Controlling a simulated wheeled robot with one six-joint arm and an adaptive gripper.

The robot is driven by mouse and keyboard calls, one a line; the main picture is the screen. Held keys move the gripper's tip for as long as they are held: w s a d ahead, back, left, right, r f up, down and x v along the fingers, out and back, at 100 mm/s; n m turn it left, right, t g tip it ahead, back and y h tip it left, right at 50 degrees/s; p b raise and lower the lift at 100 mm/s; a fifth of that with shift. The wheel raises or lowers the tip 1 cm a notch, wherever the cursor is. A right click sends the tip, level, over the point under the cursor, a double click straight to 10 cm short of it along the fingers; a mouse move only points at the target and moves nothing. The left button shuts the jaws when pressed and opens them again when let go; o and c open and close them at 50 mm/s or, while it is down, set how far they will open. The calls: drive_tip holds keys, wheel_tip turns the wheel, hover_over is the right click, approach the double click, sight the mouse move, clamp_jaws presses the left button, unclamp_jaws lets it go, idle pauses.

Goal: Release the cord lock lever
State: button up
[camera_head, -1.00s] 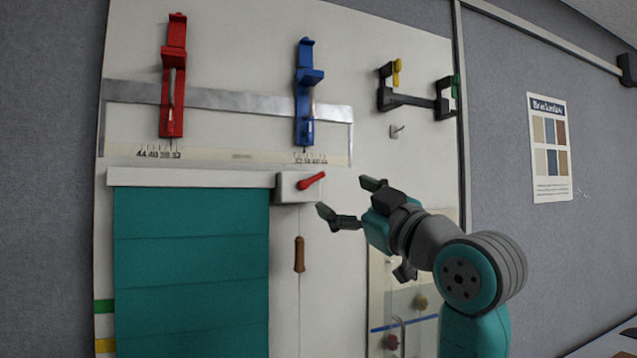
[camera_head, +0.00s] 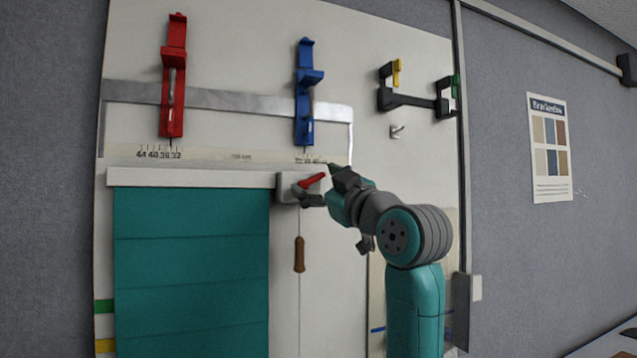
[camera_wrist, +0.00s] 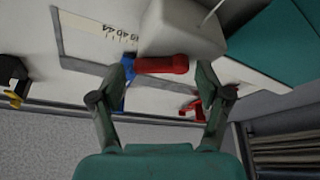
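The cord lock is a pale box (camera_head: 287,190) at the right end of the blind's headrail. Its red lever (camera_head: 312,181) points up and to the right. My gripper (camera_head: 320,185) is at the lever, with one finger above it and one below. In the wrist view the red lever (camera_wrist: 163,65) lies between the two spread fingertips, and the pale lock box (camera_wrist: 180,30) is just beyond. The fingers are open; a small gap shows on one side, and contact on the other side I cannot tell. A cord with a brown tassel (camera_head: 299,254) hangs below the box.
The teal blind (camera_head: 190,270) hangs left of the lock under its white headrail (camera_head: 190,178). Red (camera_head: 173,80) and blue (camera_head: 305,90) clamps sit above on a metal strip. A black bracket (camera_head: 415,99) and small hook (camera_head: 397,131) are to the upper right.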

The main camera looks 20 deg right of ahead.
drive_tip(key=c, duration=0.8)
drive_tip(key=shift+f+m+t+h, duration=0.15)
drive_tip(key=shift+m+h, duration=0.15)
drive_tip(key=shift+m, duration=0.45)
drive_tip(key=shift+f+m+t+h, duration=0.15)
drive_tip(key=shift+m+h, duration=0.15)
drive_tip(key=shift+m, duration=0.45)
drive_tip(key=shift+r, duration=0.1)
drive_tip(key=o, duration=1.1)
drive_tip(key=shift+o, duration=0.2)
drive_tip(key=shift+s+d, duration=0.1)
drive_tip(key=v, duration=1.2)
